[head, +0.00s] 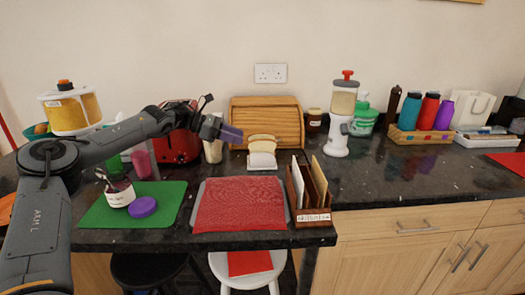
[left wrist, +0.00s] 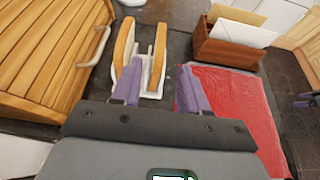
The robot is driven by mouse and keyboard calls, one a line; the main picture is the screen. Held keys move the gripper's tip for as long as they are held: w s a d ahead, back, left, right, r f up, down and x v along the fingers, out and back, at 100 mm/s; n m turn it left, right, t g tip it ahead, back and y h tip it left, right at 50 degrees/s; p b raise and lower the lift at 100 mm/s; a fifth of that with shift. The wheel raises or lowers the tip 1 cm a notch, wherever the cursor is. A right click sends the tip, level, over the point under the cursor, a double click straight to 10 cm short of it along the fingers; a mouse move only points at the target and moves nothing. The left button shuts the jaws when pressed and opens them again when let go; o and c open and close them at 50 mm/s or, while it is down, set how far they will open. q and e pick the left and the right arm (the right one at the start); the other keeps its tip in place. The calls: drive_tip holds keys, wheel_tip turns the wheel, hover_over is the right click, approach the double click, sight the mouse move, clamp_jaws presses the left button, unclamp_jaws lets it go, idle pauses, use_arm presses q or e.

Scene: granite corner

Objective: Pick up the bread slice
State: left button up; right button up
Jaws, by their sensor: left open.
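Two bread slices stand upright in a white rack (head: 262,161) in front of the wooden bread bin. In the head view the nearer bread slice (head: 262,147) partly hides the farther one (head: 262,137). The left wrist view shows them as two brown-edged slices, one at left (left wrist: 124,47) and one at right (left wrist: 159,56). My left gripper (head: 233,133) has purple fingers, open and empty, just left of the slices. In the left wrist view its fingertips (left wrist: 160,75) point toward the rack, apart from the bread as far as I can tell.
The bread bin (head: 285,112) stands close behind the rack. A letter rack (head: 311,197) is at right and a red mat (head: 238,205) in front. A red toaster (head: 177,147) stands at left.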

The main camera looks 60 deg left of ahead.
sight(263, 144)
use_arm(q)
drive_tip(key=x, duration=0.3)
drive_tip(key=shift+s+d+f, duration=0.1)
drive_tip(key=shift+d+f, duration=0.05)
drive_tip(key=shift+x, duration=0.95)
drive_tip(key=shift+r+b+x, duration=0.15)
drive_tip(key=shift+b+x, duration=0.2)
drive_tip(key=shift+x, duration=0.95)
drive_tip(key=shift+r+b+x, duration=0.15)
drive_tip(key=shift+b+x, duration=0.2)
drive_tip(key=shift+x, duration=0.95)
clamp_jaws()
